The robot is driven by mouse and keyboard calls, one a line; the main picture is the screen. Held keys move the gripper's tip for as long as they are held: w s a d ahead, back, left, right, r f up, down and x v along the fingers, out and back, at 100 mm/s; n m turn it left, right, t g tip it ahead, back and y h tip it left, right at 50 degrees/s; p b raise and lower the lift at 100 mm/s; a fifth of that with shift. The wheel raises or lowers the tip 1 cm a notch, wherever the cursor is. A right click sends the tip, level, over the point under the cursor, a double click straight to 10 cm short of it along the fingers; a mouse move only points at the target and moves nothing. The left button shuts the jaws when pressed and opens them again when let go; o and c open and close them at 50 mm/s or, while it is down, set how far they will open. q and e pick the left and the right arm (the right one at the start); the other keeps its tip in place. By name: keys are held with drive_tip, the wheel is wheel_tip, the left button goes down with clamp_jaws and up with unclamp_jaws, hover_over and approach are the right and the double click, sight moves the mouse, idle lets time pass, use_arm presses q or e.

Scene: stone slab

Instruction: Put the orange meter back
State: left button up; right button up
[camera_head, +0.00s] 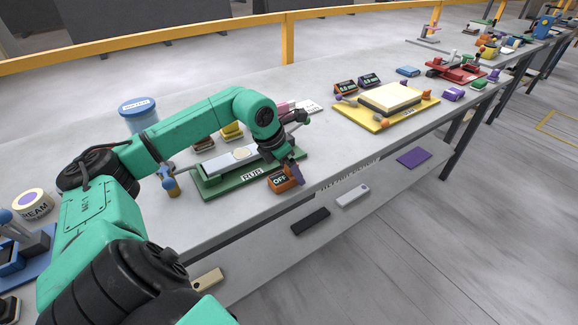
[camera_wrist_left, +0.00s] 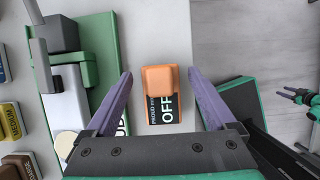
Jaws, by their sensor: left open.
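The orange meter (camera_head: 279,183) has a dark face reading OFF and sits on the table's front edge area, by the green board (camera_head: 222,186). In the left wrist view the meter (camera_wrist_left: 159,95) lies between the two purple fingers of my left gripper (camera_wrist_left: 160,80). The gripper is open, with a gap on each side of the meter. In the head view my left gripper (camera_head: 292,170) is at the meter and partly covers it.
A grey tool on the green board stands left of the meter. Small blocks, including a yellow one (camera_head: 232,130), and a blue-lidded tub (camera_head: 138,112) are behind. A yellow board (camera_head: 372,121) and two dark-faced meters (camera_head: 357,84) are farther right. The table edge is close.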

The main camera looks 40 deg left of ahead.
sight(280, 177)
use_arm(q)
drive_tip(key=shift+r, duration=0.3)
drive_tip(key=b+v, duration=0.4)
drive_tip(key=v, duration=0.2)
drive_tip(key=shift+s+a+r, duration=0.15)
drive_tip(key=shift+s+r, duration=0.05)
drive_tip(key=shift+s, duration=0.05)
drive_tip(key=v, duration=0.5)
drive_tip(key=shift+r, duration=0.15)
drive_tip(key=shift+w+d, duration=0.1)
drive_tip(key=shift+d, duration=0.1)
